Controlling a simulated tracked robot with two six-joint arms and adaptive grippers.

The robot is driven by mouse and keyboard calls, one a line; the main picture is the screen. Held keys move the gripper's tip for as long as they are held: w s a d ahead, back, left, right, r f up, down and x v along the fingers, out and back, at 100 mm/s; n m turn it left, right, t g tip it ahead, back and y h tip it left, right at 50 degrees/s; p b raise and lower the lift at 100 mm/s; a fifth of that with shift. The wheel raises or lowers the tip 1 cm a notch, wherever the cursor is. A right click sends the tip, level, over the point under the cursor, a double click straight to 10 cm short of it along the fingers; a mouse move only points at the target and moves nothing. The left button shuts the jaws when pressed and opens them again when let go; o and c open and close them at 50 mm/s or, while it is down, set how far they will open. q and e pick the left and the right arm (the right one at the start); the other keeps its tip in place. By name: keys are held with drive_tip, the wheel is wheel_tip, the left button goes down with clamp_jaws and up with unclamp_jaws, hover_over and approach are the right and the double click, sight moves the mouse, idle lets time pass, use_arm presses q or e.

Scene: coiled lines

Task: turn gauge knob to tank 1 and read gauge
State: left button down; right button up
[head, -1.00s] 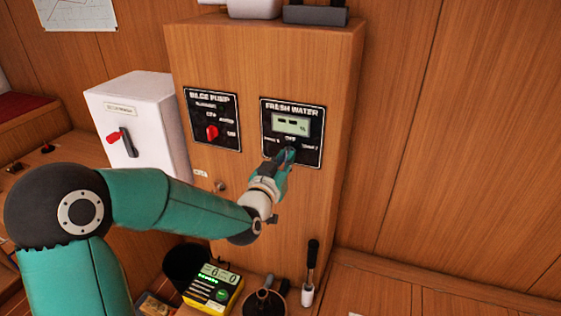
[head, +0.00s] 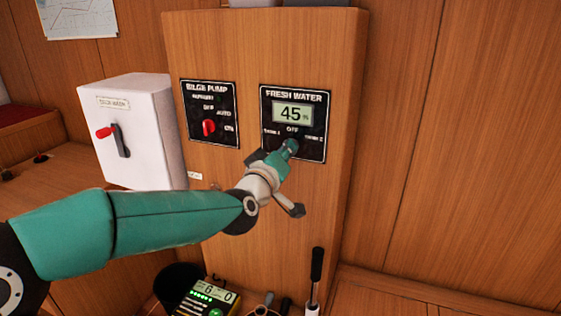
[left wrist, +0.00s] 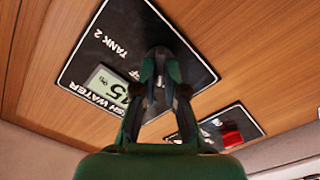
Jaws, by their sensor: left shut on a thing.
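The black FRESH WATER panel (head: 268,100) is on the front of the wooden cabinet, its display (head: 292,113) lit and reading 45 %. Below it are the labels TANK 1 at left, OFF in the middle and TANK 2 at right. My left gripper (head: 289,149) is shut on the gauge knob under OFF and hides most of it, so I cannot tell its pointer's direction. In the left wrist view the fingers (left wrist: 160,72) close around the dark knob, with the panel (left wrist: 100,42) behind and the display (left wrist: 107,86) partly covered. My right gripper is not in view.
The BILGE PUMP panel (head: 196,118) with a red knob (head: 209,127) is to the left. A white box (head: 140,135) with a red-tipped lever stands further left. A yellow-black meter (head: 208,297) and a black-handled tool (head: 316,272) are below. The wall at right is clear.

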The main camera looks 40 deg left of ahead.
use_arm(q)
drive_tip(key=shift+a+n, duration=0.15)
drive_tip(key=shift+n, duration=0.25)
drive_tip(key=c, duration=1.3)
unclamp_jaws()
drive_tip(key=shift+s+a, duration=0.1)
drive_tip(key=shift+o, duration=0.3)
drive_tip(key=v, duration=1.2)
